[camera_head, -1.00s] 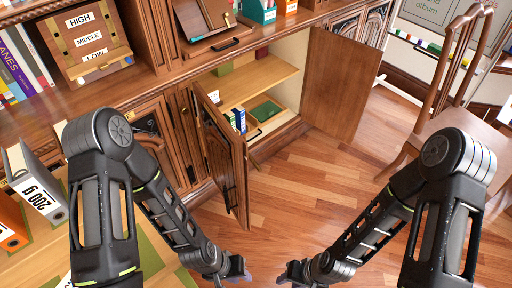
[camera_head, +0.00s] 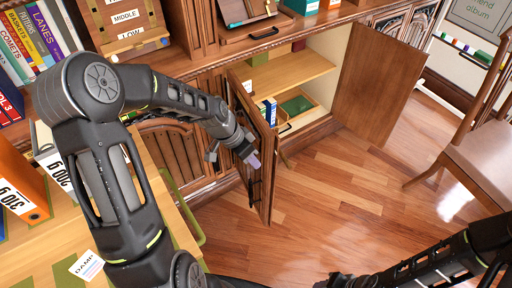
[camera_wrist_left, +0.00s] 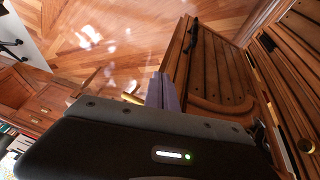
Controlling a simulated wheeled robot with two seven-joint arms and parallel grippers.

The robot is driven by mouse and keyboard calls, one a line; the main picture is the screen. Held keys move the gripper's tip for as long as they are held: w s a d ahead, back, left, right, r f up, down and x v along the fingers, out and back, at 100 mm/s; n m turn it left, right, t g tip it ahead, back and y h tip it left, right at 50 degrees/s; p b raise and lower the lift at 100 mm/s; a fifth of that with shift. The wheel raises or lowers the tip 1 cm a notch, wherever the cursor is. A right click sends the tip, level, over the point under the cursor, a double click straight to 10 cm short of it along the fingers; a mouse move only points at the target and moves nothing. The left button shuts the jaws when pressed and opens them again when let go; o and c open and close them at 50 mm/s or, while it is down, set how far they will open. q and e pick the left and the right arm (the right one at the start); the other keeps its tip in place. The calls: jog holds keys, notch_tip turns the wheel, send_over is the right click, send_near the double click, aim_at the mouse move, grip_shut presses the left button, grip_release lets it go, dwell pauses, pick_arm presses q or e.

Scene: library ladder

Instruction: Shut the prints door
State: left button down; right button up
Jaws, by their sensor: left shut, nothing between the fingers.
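The open cabinet has two wooden doors; I see no label telling which is the prints door. The left door (camera_head: 266,200) stands swung out, its panelled outer face and dark handle facing left. The right door (camera_head: 375,80) stands wide open to the right. My left gripper (camera_head: 252,158) is shut and empty, close to the left door's outer face; I cannot tell if it touches. In the left wrist view its fingers (camera_wrist_left: 162,90) are in front of that door (camera_wrist_left: 215,70), near the dark handle (camera_wrist_left: 193,36). My right gripper (camera_head: 342,281) is low at the bottom edge, its jaws unclear.
Inside the cabinet are a shelf (camera_head: 285,75), several blue and white boxes and a green tray (camera_head: 297,104). A table (camera_head: 165,205) with binders stands at left. A chair (camera_head: 480,160) stands at right. The floor (camera_head: 330,200) before the cabinet is clear.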

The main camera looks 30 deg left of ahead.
pick_arm(q)
jog(key=a+r+m+y, duration=0.1)
jog(key=a+r+m, duration=0.1)
jog(key=a+r, duration=0.6)
jog(key=shift+w+m, duration=0.25)
jog(key=shift+m, duration=0.05)
jog(key=shift+d+f, duration=0.1)
jog(key=shift+f, duration=0.05)
send_near(261, 154)
notch_tip(261, 154, down, 4)
jog(key=shift+w+d+f, duration=0.25)
jog(key=shift+w+d, duration=0.05)
jog(key=shift+w, duration=0.2)
jog(key=shift+w+d, duration=0.1)
